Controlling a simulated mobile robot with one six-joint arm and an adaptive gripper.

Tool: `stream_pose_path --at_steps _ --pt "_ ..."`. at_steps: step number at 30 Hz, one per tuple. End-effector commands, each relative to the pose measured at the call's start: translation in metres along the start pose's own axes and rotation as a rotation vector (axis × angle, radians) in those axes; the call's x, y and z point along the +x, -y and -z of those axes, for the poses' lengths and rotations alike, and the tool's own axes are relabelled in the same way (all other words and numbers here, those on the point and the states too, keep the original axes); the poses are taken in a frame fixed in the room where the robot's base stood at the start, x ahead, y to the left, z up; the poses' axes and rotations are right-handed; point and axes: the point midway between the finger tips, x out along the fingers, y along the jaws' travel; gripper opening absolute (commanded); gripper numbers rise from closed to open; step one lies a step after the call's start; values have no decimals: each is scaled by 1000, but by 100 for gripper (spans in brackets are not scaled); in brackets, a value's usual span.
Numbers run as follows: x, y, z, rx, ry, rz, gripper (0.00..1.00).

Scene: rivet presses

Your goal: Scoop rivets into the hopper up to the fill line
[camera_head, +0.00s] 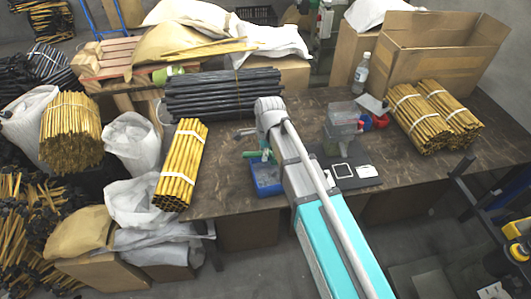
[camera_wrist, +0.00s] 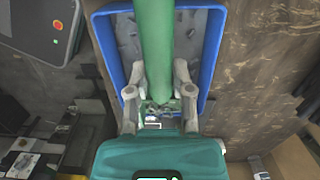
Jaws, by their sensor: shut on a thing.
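A blue tray (camera_head: 267,190) stands at the table's front edge. In the wrist view the blue tray (camera_wrist: 216,45) holds small scattered grey bits that look like rivets. My gripper (camera_wrist: 158,92) is shut on the green scoop (camera_wrist: 154,45) by its handle, over the tray. The green scoop (camera_head: 258,154) also shows in the head view, beside my arm. The scoop's bowl and any load in it cannot be made out. A clear box that looks like the hopper (camera_head: 343,116) stands right of my arm. Its fill line and contents cannot be made out.
Red and blue cups (camera_head: 376,121) and a bottle (camera_head: 361,73) stand behind. Rod bundles (camera_head: 182,165) lie left, with more (camera_head: 435,115) at right. The table (camera_head: 232,170) is bare left of the tray.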

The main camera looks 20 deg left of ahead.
Motion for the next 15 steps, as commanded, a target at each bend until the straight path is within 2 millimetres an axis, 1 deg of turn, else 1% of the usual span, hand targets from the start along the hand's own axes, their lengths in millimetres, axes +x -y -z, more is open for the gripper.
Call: stream_pose_path --at_steps 8,11,15 --pt "-1 1 1 4 0 0 0" --pt "-5 4 3 16 -1 0 0" --pt "-16 13 10 50 -5 1 0"
